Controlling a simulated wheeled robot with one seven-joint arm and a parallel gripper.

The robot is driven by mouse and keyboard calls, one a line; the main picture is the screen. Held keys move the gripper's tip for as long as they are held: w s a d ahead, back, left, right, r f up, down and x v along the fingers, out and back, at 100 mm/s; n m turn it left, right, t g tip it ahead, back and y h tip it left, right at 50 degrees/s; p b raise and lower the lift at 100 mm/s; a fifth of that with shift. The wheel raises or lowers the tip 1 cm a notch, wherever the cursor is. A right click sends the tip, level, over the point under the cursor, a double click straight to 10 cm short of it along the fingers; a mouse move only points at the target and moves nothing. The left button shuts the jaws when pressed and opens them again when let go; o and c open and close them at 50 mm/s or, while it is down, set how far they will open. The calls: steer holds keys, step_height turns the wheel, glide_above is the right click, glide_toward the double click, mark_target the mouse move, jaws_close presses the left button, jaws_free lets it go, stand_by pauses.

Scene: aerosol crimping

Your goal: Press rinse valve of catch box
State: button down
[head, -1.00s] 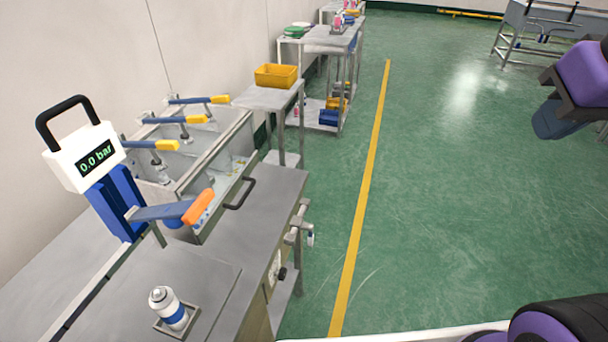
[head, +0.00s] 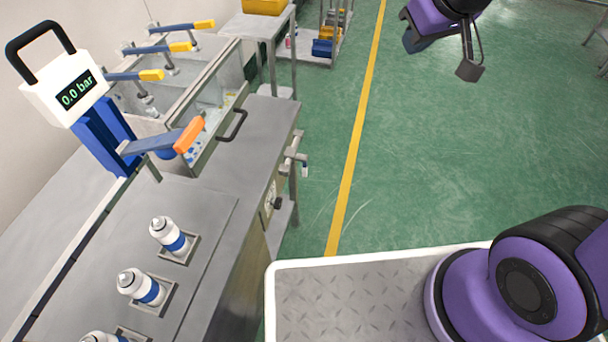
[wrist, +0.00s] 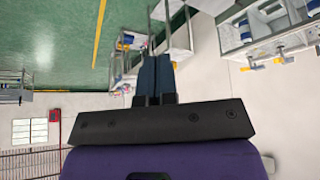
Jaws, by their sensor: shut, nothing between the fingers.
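My gripper (head: 415,42) is at the top of the head view, over the green floor to the right of the yellow line. Its blue fingers are together and empty in the wrist view (wrist: 154,60). A steel basin (head: 232,68) stands against the wall at left, far from my gripper. Yellow-ended blue levers (head: 180,47) reach over it. At its front is a clear-walled box (head: 209,125) with small blue bits inside and a black handle (head: 233,125). I cannot tell which part is the rinse valve. Levers also show at upper right in the wrist view (wrist: 265,62).
A blue press (head: 105,135) with an orange-ended lever (head: 188,135) and a 0.0 bar display (head: 77,90) stands on the bench (head: 235,190). White-and-blue cans (head: 169,236) stand along the bench. A side table (head: 262,24) with a yellow bin is behind. The floor is clear at right.

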steer(key=w+a+f+n, duration=0.2)
steer(key=w+a+f, duration=0.3)
steer(key=f, duration=0.5)
steer(key=w+a+f+n, duration=0.2)
steer(key=a+f, duration=0.4)
steer(key=f, duration=0.3)
steer(key=s+a+f+n, duration=0.2)
steer(key=s+a+f, duration=0.1)
steer(key=f, duration=0.8)
steer(key=s+a+f+n+t, duration=0.1)
steer(key=s+a+f+n, duration=0.1)
steer(key=f, duration=0.9)
steer(key=shift+s+a+f+n+y, duration=0.25)
steer(key=shift+s+a+n+y, duration=0.2)
steer(key=shift+s, duration=0.3)
steer(key=shift+w+f, duration=0.1)
